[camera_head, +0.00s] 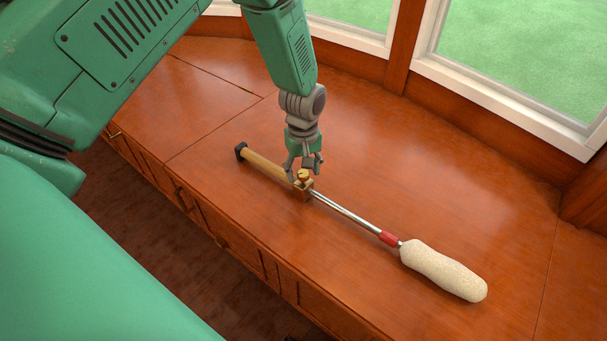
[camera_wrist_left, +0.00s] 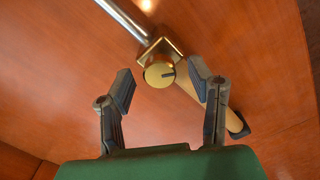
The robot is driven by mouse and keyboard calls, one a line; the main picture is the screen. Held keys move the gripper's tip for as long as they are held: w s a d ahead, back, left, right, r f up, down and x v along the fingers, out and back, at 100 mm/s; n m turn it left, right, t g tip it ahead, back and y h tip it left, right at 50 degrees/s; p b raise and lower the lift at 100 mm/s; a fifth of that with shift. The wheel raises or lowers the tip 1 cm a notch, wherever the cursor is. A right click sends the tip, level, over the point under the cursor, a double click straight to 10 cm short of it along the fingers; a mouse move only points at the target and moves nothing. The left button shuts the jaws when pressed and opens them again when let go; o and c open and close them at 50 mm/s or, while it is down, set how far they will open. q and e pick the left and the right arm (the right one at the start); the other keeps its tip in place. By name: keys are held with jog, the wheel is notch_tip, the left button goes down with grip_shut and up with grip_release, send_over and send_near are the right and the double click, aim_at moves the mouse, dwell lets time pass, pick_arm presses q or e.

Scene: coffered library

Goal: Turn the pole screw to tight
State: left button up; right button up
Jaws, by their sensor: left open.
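The pole lies on the wooden cabinet top in the head view, with a wooden section (camera_head: 265,165), a steel rod (camera_head: 345,212), a red collar (camera_head: 389,238) and a cream fuzzy roller (camera_head: 443,271). A brass block (camera_head: 303,190) joins wood and steel and carries the pole screw (camera_head: 303,175), a round brass knob. My left gripper (camera_head: 305,174) points down at the knob. In the left wrist view, the knob (camera_wrist_left: 159,74) has a dark mark toward its right edge. The open fingers (camera_wrist_left: 160,82) stand either side of it, apart from it. My right gripper is not in view.
The cabinet top (camera_head: 450,190) is clear around the pole. Its front edge, with drawers (camera_head: 235,250) below, runs diagonally at lower left. White-framed windows (camera_head: 500,90) and a wooden wall border the back.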

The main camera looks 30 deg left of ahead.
pick_arm(q)
jog(key=shift+f, duration=0.25)
jog(key=shift+d, duration=0.1)
grip_shut()
